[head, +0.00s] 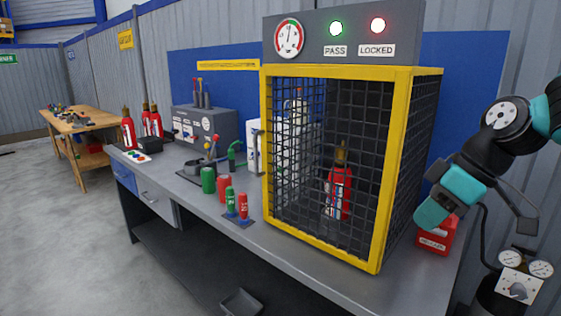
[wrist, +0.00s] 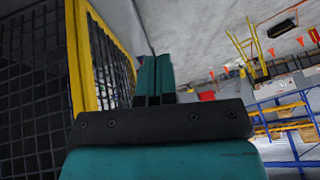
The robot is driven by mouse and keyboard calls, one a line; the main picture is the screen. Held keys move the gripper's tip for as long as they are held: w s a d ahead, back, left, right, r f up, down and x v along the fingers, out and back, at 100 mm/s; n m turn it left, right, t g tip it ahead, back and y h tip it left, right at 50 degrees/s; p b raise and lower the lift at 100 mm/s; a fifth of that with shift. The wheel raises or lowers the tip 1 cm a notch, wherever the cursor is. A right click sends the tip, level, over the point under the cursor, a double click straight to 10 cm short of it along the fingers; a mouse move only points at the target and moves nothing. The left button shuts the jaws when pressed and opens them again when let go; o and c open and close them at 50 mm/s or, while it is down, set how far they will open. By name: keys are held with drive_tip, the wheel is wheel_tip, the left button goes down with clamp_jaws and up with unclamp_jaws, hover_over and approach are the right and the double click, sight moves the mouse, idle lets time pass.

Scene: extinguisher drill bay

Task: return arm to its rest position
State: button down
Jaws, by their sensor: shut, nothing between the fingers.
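My arm (head: 462,180) reaches in from the right edge in the head view, teal and black, bent beside the right side of the yellow-framed mesh cage (head: 393,165). I cannot make out the fingers of my gripper there. In the wrist view my gripper (wrist: 156,62) shows two teal fingers side by side, shut and with nothing between them. The cage's yellow frame (wrist: 88,60) and black mesh stand to the left of the fingers, apart from them as far as I can tell.
A red extinguisher (head: 339,190) stands inside the cage. The panel above it has a gauge (head: 289,38), a green PASS lamp (head: 336,28) and a red LOCKED lamp (head: 378,25). A red box (head: 437,236) sits below my arm. Red and green cylinders (head: 225,188) stand on the bench.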

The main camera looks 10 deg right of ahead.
drive_tip(key=s+a+f+g, duration=0.1)
drive_tip(key=s+a, duration=0.5)
drive_tip(key=a, duration=0.3)
drive_tip(key=s+a+f+g, duration=0.1)
drive_tip(key=s+a, duration=0.4)
drive_tip(key=a, duration=0.5)
drive_tip(key=shift+s+a+g+h, duration=0.2)
drive_tip(key=shift+s+g+h, duration=0.15)
drive_tip(key=shift+g, duration=0.25)
